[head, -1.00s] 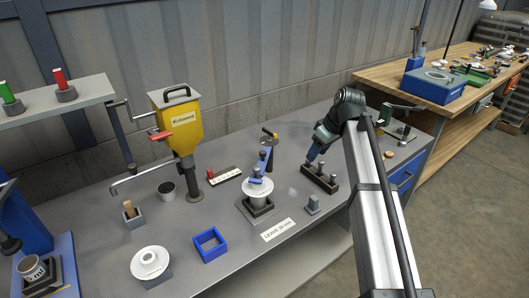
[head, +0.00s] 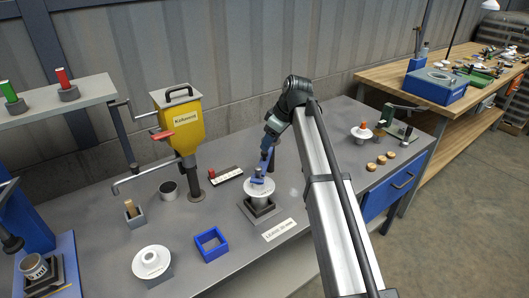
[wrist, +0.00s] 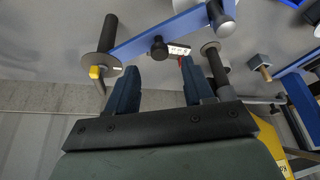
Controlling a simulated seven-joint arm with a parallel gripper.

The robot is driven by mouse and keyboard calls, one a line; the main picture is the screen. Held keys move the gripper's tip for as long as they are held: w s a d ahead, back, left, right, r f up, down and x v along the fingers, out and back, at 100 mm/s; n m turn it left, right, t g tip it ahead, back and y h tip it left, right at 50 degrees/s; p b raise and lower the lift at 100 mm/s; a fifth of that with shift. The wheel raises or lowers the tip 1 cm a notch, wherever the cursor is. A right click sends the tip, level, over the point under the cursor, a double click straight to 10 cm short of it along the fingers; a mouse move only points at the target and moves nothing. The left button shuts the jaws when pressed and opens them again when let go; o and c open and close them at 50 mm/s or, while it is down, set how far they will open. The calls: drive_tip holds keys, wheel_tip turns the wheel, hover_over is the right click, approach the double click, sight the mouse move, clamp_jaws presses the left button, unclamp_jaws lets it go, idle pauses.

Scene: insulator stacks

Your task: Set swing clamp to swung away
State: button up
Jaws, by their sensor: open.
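The swing clamp has a blue arm (head: 266,158) on a dark post (head: 275,160). In the head view the arm reaches over the white disc-shaped insulator (head: 262,192), which sits on a dark square base (head: 262,209). In the wrist view the blue arm (wrist: 165,33) runs slantwise past my fingertips, with a black knob (wrist: 158,46), a yellow-tipped pivot (wrist: 96,72) at one end and a grey pad (wrist: 224,22) at the other. My gripper (head: 268,143) is open and empty at the clamp's top; its fingers (wrist: 160,78) show apart, and I cannot tell whether they touch it.
A yellow dispenser (head: 178,124) with a crank stands left of the clamp. A blue square frame (head: 211,244), a white part (head: 152,262) and a label card (head: 279,230) lie in front. A green press (head: 400,120) and small round pieces (head: 380,160) are at right.

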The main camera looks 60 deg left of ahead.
sight(265, 155)
drive_tip(key=shift+x, duration=3.2)
clamp_jaws()
